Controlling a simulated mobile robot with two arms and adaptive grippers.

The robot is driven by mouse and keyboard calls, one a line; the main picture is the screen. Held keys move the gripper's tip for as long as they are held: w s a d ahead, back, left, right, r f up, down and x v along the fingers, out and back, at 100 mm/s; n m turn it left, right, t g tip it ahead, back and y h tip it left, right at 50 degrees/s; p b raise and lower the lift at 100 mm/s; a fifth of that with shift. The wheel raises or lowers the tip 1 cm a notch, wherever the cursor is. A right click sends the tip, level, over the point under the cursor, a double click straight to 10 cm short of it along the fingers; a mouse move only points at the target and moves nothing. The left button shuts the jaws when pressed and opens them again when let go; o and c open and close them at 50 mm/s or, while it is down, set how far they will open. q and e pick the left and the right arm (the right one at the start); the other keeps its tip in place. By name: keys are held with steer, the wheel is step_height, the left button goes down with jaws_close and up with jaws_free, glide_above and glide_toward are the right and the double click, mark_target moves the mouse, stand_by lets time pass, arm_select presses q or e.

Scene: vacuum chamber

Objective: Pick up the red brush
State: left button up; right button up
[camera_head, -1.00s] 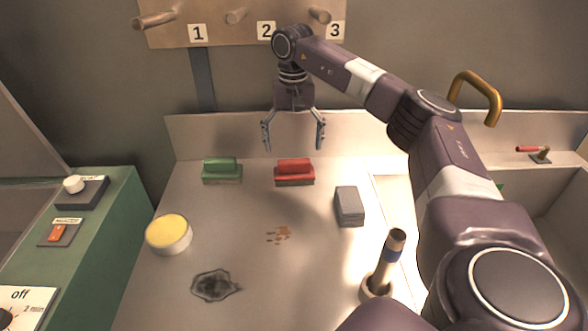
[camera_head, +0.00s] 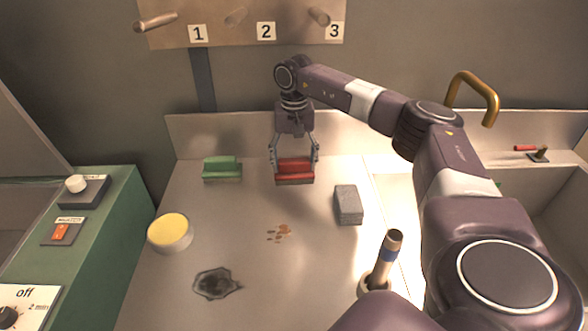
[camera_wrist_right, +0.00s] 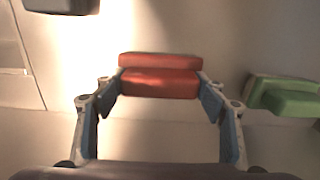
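The red brush (camera_head: 294,171) stands on the pale worktop near its back wall, right of a green brush. My right gripper (camera_head: 295,166) is over it, fingers pointing down, one at each end of the brush. In the right wrist view the red brush (camera_wrist_right: 160,82) sits between the two blue-padded fingers (camera_wrist_right: 161,88), which appear to touch its ends. The brush still seems to rest on the worktop. My left gripper is not in view.
The green brush (camera_head: 222,168) is to the left. A grey block (camera_head: 348,204), a yellow-topped round tin (camera_head: 170,233) and an upright blue-banded handle (camera_head: 386,258) stand nearer. Brown and black stains mark the worktop. A board with numbered pegs (camera_head: 236,18) hangs behind.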

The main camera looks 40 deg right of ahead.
mark_target(294, 161)
steer(key=c, duration=0.5)
steer(key=shift+s+a+r+p, duration=0.25)
steer(key=shift+r+p, duration=0.35)
steer(key=shift+p, duration=0.15)
step_height(294, 161, up, 7)
steer(key=p, duration=0.6)
steer(key=shift+s+a+f+b, duration=0.35)
steer(key=shift+s+a+f, duration=0.05)
steer(key=shift+s+f, duration=0.2)
steer(key=s+a, duration=1.1)
steer(key=s, duration=0.2)
steer(key=shift+s+a+b, duration=0.3)
steer(key=shift+b, duration=0.1)
